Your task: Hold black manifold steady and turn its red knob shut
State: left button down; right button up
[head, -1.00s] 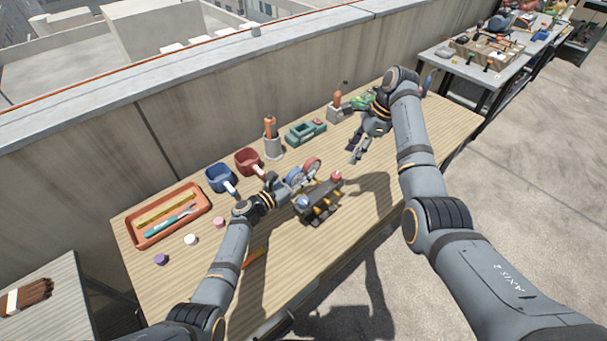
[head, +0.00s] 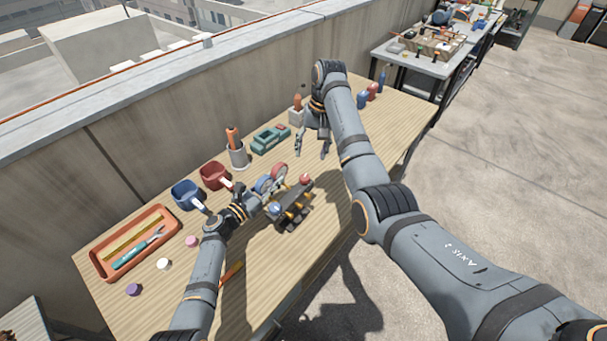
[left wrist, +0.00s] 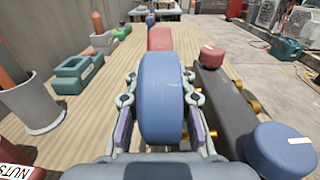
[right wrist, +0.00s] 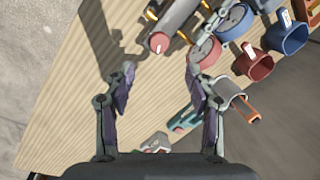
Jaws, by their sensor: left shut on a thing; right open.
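The black manifold (head: 291,207) lies on the wooden table, with a red knob (head: 304,178) at its far end and a blue knob (head: 275,208) at its near end. A blue gauge (head: 263,185) and a red gauge (head: 279,172) sit along its left side. My left gripper (head: 254,199) is shut on the blue gauge, which stands between its fingers in the left wrist view (left wrist: 160,98). My right gripper (head: 312,150) is open and empty, beyond the red knob and apart from it. The right wrist view shows the red knob (right wrist: 159,43) past the spread fingertips, its white mark visible.
A blue mug (head: 185,193), a red mug (head: 213,174), a grey cup (head: 238,155) and a green device (head: 269,139) line the wall side. An orange tray (head: 101,267) is at the left. The table's right part is mostly clear.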

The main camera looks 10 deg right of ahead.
aim_at(305, 177)
jog(key=f+n, duration=0.3)
jog(key=n, duration=0.2)
jog(key=a+f+n+h, duration=0.1)
jog(key=f+n, duration=0.2)
jog(key=n, duration=0.2)
jog(key=a+f+n+h, duration=0.1)
jog(key=f+n, duration=0.3)
jog(key=n, duration=0.1)
jog(key=shift+s, duration=0.15)
jog(key=c, duration=1.1)
